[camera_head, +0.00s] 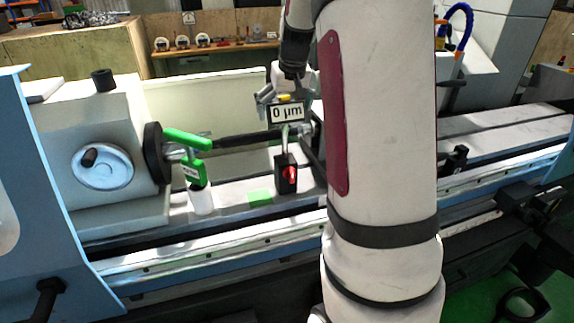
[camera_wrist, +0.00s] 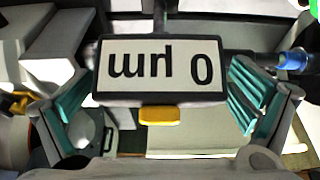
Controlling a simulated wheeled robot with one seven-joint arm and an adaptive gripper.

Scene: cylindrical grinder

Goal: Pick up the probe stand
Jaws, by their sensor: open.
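The probe stand (camera_head: 287,174) stands upright on the grinder's table. It has a black base block with a red knob, a pale curved rod, and a display on top reading 0 µm (camera_head: 287,112). In the wrist view the display (camera_wrist: 160,68) appears upside down, with a yellow button below it. My gripper (camera_head: 288,96) is at the display, coming from above and behind. Its teal-padded fingers (camera_wrist: 163,88) are open, one on each side of the display. Gaps show between display and pads in the wrist view. The base is hidden there.
A green clamp-like part (camera_head: 187,140) sits left of the stand, beside a dark horizontal shaft (camera_head: 255,139) running behind it. A white cylinder (camera_head: 201,200) and a green patch (camera_head: 260,198) are on the table. The grinder's headstock (camera_head: 100,130) stands at left. My arm hides the right middle.

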